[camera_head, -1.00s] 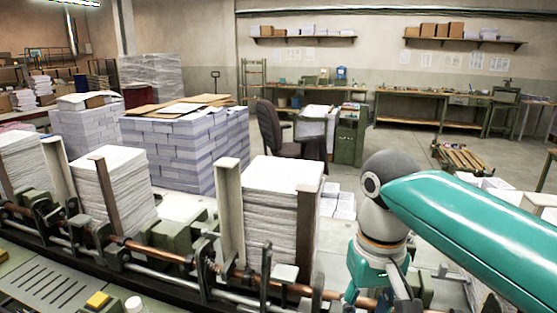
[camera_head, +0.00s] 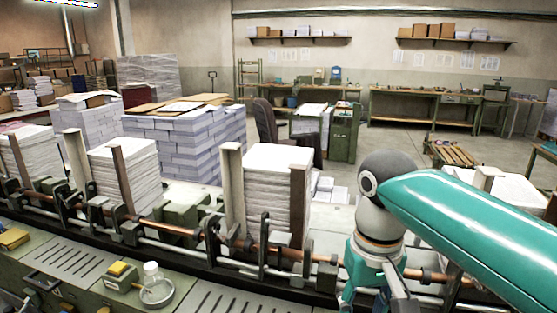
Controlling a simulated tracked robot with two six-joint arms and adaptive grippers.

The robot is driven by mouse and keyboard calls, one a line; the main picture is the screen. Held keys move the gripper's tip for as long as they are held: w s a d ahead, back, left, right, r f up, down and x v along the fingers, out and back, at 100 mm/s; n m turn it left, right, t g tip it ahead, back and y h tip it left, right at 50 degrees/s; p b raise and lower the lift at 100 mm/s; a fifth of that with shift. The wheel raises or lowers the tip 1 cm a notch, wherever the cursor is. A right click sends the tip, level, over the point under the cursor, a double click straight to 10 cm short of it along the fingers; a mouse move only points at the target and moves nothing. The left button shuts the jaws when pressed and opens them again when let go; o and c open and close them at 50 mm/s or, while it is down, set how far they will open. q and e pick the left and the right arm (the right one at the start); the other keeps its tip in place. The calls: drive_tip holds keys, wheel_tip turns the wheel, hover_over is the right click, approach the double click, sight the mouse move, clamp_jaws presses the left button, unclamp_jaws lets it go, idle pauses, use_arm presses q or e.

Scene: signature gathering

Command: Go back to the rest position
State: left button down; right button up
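My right arm comes in from the right as a large green link and bends down at a grey joint. The top of my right gripper (camera_head: 392,290) shows at the bottom edge; its fingertips are cut off or hidden, so I cannot tell whether it is open. My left arm and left gripper are not in view. Stacks of white paper sheets stand upright in the gathering machine: one in the middle (camera_head: 272,205), one left of it (camera_head: 128,180) and one at the far left (camera_head: 38,160).
The machine's rail and green-grey front panel (camera_head: 75,265) run along the bottom. Behind are a large block of paper bundles (camera_head: 185,145), a chair (camera_head: 268,125) and workbenches (camera_head: 425,105).

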wheel_tip(320, 180, down, 33)
drive_tip(key=a+y, duration=0.3)
drive_tip(key=s+d+f+m+y, duration=0.1)
drive_tip(key=s+d+f+m, duration=0.15)
drive_tip(key=s+f, duration=1.1)
wheel_tip(320, 180, down, 11)
drive_tip(key=b, duration=1)
drive_tip(key=shift+r+m+t, duration=0.15)
drive_tip(key=shift+m+t, duration=0.15)
drive_tip(key=shift+m, duration=0.15)
